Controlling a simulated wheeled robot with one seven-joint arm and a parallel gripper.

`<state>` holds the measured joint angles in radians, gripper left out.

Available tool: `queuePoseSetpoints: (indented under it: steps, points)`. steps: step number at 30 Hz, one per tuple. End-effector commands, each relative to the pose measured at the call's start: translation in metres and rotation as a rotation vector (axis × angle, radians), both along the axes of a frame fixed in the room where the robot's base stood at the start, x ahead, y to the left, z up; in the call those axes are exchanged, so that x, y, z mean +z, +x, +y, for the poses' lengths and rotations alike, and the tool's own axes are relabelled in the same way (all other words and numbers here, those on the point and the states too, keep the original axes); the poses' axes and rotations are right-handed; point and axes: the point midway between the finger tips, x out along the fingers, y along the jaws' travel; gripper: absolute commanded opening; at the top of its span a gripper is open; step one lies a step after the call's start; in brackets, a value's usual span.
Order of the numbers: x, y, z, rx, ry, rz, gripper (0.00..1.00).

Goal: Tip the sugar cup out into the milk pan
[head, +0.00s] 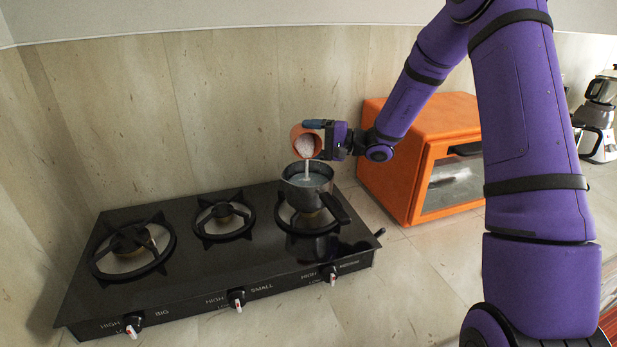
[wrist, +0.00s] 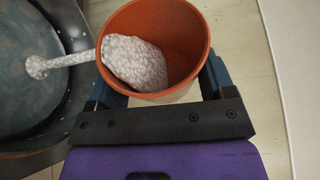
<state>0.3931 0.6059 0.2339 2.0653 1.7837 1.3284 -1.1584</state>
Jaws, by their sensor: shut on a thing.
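My gripper (head: 326,138) is shut on the orange sugar cup (head: 297,131), tilted above the milk pan. In the wrist view the cup (wrist: 195,30) is between the two fingers (wrist: 160,85), with white grainy sugar (wrist: 135,62) inside along its lower side. A stream of sugar (head: 307,168) runs from the cup's lip down into the pan. The metal milk pan (head: 318,196) stands on the right-hand burner, its dark handle pointing to the lower right. Its inside (wrist: 35,100) shows at the left of the wrist view, where the stream lands. How much lies in the pan is unclear.
The black stove (head: 180,262) has two other burners, both bare, left of the pan. An orange oven (head: 400,165) stands close to the right, beneath my forearm. A wall rises behind. A blender or coffee machine (head: 600,115) is at the far right.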

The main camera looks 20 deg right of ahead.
Motion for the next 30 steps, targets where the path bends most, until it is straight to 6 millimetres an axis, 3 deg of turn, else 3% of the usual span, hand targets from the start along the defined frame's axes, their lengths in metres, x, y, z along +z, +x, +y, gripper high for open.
queuePoseSetpoints:
  steps: [30]
  points:
    - [-0.0056, -0.0042, 0.0003, -0.001, -0.011, -0.112, 0.46]
